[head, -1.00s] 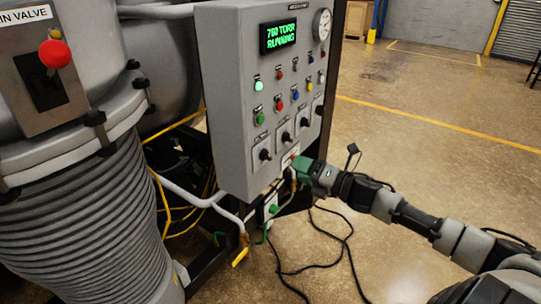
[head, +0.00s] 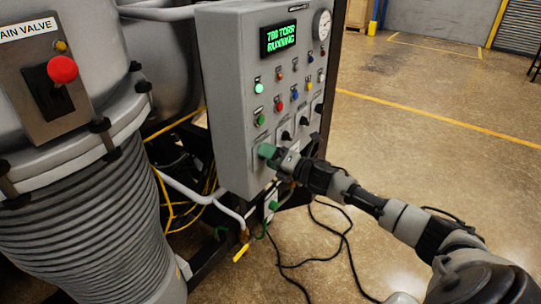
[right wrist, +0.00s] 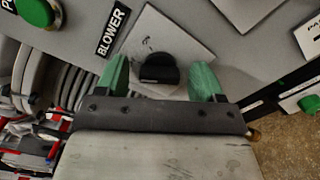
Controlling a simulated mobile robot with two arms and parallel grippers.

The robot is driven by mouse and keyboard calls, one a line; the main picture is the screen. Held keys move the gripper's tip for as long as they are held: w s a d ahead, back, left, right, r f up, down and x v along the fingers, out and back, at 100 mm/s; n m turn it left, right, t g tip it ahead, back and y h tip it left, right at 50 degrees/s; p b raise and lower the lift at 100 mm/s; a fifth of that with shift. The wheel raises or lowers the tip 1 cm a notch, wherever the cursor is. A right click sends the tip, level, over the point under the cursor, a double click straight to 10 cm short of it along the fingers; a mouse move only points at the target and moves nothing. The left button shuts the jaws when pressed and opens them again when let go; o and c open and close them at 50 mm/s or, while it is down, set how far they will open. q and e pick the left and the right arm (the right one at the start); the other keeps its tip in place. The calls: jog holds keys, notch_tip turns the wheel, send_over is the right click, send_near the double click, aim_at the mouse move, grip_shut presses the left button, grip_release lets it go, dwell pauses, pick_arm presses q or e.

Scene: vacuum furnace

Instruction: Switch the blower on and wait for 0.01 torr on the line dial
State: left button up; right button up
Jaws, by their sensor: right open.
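The blower knob (right wrist: 157,66) is black, on a pale plate beside the BLOWER label (right wrist: 114,31) in the right wrist view. My right gripper (right wrist: 161,75) has green fingers, open, one on each side of the knob; I cannot tell whether they touch it. In the head view my right gripper (head: 270,153) is at the lower left of the grey control panel (head: 232,110) and hides the knob. A round white dial (head: 322,25) sits at the panel's top right, its reading too small to tell. The green display (head: 279,38) shows a torr figure and RUNNING. My left gripper is out of view.
More black knobs (head: 286,135) and coloured buttons (head: 279,106) are close above and right of my gripper. The main valve box (head: 57,80) and a ribbed bellows (head: 85,225) stand at left. Cables (head: 335,238) lie on the floor. Open floor is at right.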

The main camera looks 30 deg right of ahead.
jog(key=c, duration=0.9)
jog(key=shift+m, duration=0.5)
jog(key=m+p, duration=0.4)
jog(key=m, duration=0.7)
jog(key=shift+f, duration=0.1)
jog(key=o, duration=0.9)
